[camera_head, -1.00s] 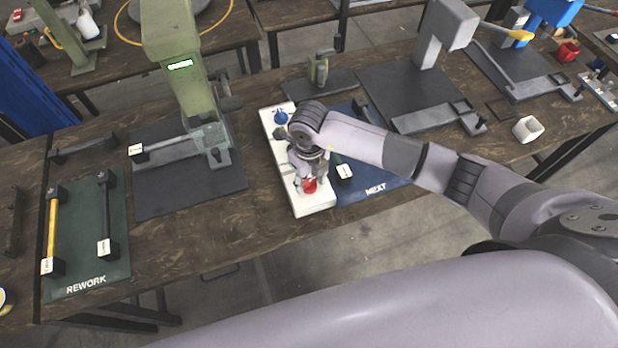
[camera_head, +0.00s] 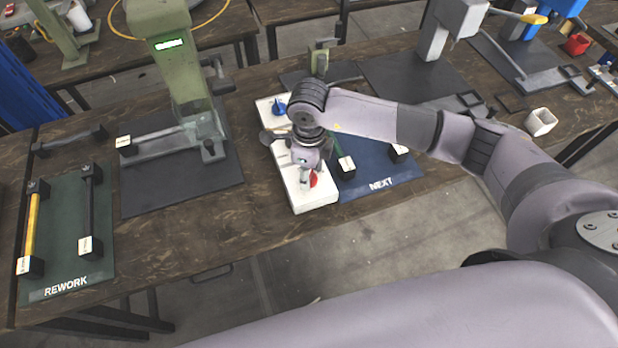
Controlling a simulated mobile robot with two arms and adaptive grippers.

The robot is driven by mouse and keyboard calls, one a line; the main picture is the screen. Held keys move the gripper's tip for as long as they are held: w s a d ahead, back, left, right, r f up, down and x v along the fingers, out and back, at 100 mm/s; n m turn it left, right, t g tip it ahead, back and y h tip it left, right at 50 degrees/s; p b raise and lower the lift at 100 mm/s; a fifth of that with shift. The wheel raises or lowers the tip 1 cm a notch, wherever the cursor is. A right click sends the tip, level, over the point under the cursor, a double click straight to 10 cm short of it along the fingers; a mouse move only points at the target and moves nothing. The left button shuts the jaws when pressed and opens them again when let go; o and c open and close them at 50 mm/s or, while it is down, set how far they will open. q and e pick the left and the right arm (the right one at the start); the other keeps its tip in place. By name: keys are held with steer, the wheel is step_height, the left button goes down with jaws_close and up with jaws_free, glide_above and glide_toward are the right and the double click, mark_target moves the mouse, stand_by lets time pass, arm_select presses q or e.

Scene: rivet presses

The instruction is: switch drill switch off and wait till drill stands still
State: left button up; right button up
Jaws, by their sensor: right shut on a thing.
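A long white panel (camera_head: 318,195) lies on the bench, with a blue knob (camera_head: 279,108) at its far end and a red knob (camera_head: 313,179) near its front end. My right gripper (camera_head: 306,178) points down over the front part of the panel and is shut on the red knob. The gripper hides much of the knob, so its turned position cannot be told. A green press-like machine (camera_head: 165,62) with a lit display stands left of the panel. No drill is clearly identifiable. My left gripper is not in view.
A blue mat (camera_head: 365,188) marked NEXT lies right of the panel with parts on it. A green mat (camera_head: 65,278) marked REWORK, bearing a yellow-handled and a dark bar, lies at the left. Bare bench lies left of the panel.

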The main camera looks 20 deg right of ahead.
steer(key=n+b, duration=0.1)
steer(key=b, duration=0.1)
steer(key=n+b, duration=0.4)
steer(key=shift+w+f, duration=0.1)
steer(key=shift+f, duration=0.15)
steer(key=shift+r+n+b, duration=0.25)
steer(key=shift+n+b, duration=0.95)
steer(key=shift+b, duration=0.35)
steer(key=o, duration=1.2)
steer(key=shift+c, duration=0.2)
step_height(320, 180, up, 12)
